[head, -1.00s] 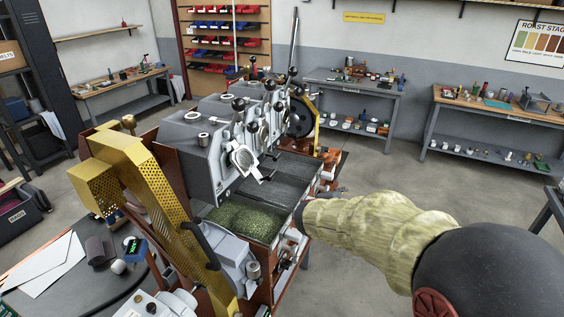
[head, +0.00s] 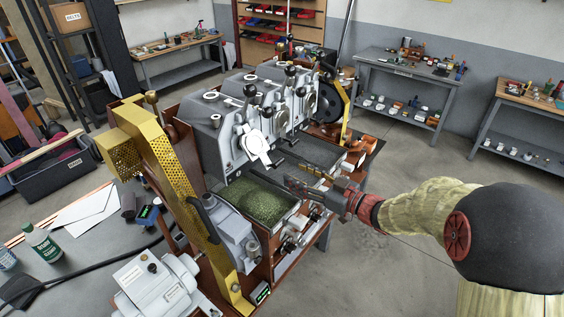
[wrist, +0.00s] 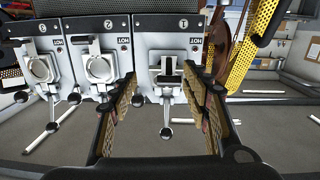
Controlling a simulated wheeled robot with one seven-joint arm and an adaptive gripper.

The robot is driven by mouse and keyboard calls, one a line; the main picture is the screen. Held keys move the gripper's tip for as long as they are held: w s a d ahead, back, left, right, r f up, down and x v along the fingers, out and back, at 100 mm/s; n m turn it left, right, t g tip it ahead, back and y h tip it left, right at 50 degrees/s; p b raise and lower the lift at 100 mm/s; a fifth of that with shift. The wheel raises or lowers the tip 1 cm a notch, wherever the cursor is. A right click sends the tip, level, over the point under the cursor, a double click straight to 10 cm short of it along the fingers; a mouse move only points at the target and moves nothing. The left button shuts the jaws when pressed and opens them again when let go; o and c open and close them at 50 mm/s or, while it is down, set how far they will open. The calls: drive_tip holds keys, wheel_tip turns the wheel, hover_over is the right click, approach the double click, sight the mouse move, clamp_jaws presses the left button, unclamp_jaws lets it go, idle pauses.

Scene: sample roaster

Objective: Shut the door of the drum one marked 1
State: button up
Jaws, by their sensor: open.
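Drum one (head: 224,140) is the nearest of the row of grey drums in the head view. In the wrist view, drum one's white front plate (wrist: 186,48) carries the mark 1. Its door (head: 257,146) stands out from the front, tilted open; in the wrist view the door (wrist: 168,74) shows nearly edge-on, with a black-knobbed lever (wrist: 167,131) below. My gripper (head: 292,186) is open and empty, in front of the drum above the trays. In the wrist view its fingers (wrist: 163,98) stand either side of the door's line, apart from it.
Drums two (wrist: 102,60) and three (wrist: 40,62) stand beside it with round-windowed doors and protruding levers. A tray of green beans (head: 256,203) lies below drum one. A yellow perforated chute (head: 182,190) is at its near side. Open floor lies to the right.

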sight(276, 163)
drive_tip(key=shift+y, duration=0.4)
drive_tip(key=w+a, duration=0.1)
drive_tip(key=a, duration=0.1)
drive_tip(key=w+a+r, duration=0.1)
drive_tip(key=a, duration=0.1)
drive_tip(key=w+a, duration=0.2)
drive_tip(key=a, duration=0.1)
drive_tip(key=shift+r, duration=0.35)
drive_tip(key=shift+c, duration=0.5)
drive_tip(key=c, duration=1.1)
clamp_jaws()
